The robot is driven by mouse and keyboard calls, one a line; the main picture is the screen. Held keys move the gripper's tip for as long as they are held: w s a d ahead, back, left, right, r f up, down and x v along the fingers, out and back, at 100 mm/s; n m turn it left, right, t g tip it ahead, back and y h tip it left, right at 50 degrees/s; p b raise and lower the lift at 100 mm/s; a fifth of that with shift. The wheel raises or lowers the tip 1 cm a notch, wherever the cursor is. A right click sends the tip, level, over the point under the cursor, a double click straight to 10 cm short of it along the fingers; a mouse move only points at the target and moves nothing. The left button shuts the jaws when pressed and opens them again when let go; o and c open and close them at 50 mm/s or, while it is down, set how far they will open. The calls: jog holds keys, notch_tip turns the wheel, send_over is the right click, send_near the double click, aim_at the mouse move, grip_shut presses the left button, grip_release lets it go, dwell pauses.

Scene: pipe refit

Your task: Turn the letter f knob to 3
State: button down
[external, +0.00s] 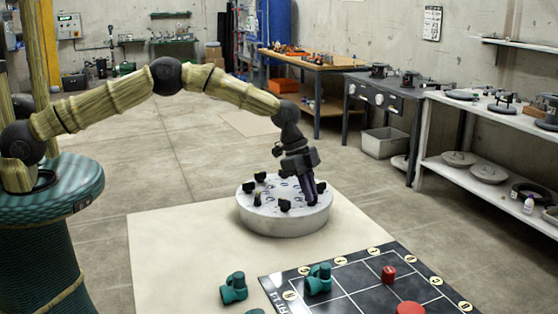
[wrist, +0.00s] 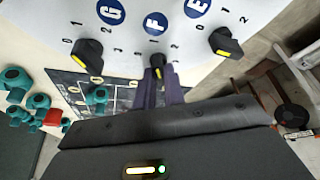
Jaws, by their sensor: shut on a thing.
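The letter F label (wrist: 155,24) is a blue disc on the pale round panel (external: 270,222). The dark F knob (wrist: 157,60) with a yellow mark stands below the label in the wrist view. My gripper (wrist: 158,80) is shut on this knob, with one purple finger at each side. The yellow mark shows between the fingers, pointing down in the wrist view. Small numbers surround the knob; which one the mark lines up with I cannot tell. In the external view my gripper (external: 312,199) is at the panel's right side and hides the knob.
The G knob (wrist: 88,54) and E knob (wrist: 226,44) stand close on either side. More black knobs ring the panel. A black grid board (external: 345,285) with teal pipe fittings (external: 319,279) and red pieces (external: 389,273) lies in front. The pale mat left of the panel is clear.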

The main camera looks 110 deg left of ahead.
jog(key=m+h, duration=0.1)
jog(key=m, duration=0.4)
jog(key=shift+w+a+g+h+p, duration=0.1)
jog(key=shift+g+h+p, duration=0.3)
jog(key=shift+m, duration=0.5)
jog(key=c, duration=1.5)
grip_release()
jog(key=shift+r, duration=0.1)
jog(key=p+v, duration=0.2)
jog(key=v, duration=1.5)
jog(key=shift+w+a+r, duration=0.1)
jog(key=shift+a+r, duration=0.05)
jog(key=shift+a, duration=0.1)
